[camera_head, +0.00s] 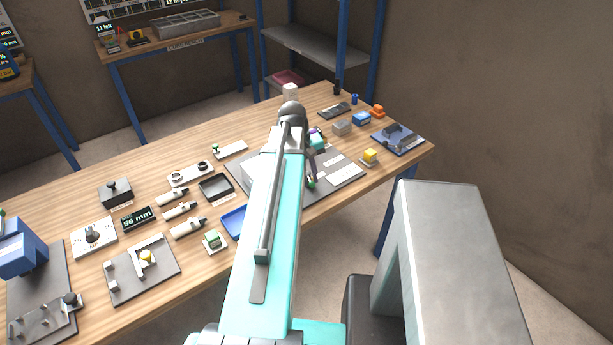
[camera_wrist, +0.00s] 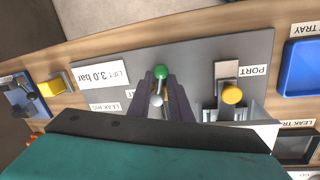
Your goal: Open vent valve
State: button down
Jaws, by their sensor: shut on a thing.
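The vent valve shows in the wrist view as a small lever with a green knob (camera_wrist: 160,72) and a grey ball end on a grey plate (camera_wrist: 200,62). My gripper (camera_wrist: 160,86) has its two dark fingers on either side of this lever and is shut on it. The label beside the valve is mostly hidden by a finger. In the head view my arm covers much of the plate. The green knob (camera_head: 311,183) shows there just below my gripper.
A label reading LIFT 3.0 bar (camera_wrist: 101,75) lies on one side of the valve. A yellow-capped port (camera_wrist: 232,95) stands on the other, with a blue tray (camera_wrist: 302,68) beyond. A yellow block (camera_head: 370,156) sits near the table (camera_head: 415,150) edge.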

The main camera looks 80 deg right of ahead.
jog(key=shift+s+d+n+h, duration=0.2)
jog(key=shift+s+n, duration=0.1)
jog(key=shift+n, duration=0.65)
jog(key=shift+s+d+n+h, duration=0.1)
jog(key=shift+s+n+h, duration=0.15)
jog(key=shift+n, duration=0.7)
jog(key=c, duration=1.6)
grip_release()
jog(key=shift+c, duration=0.2)
jog(key=shift+r, duration=0.15)
jog(key=b+v, duration=0.3)
jog(key=v, duration=1)
jog(key=shift+s+r, duration=0.2)
jog(key=shift+r, duration=0.05)
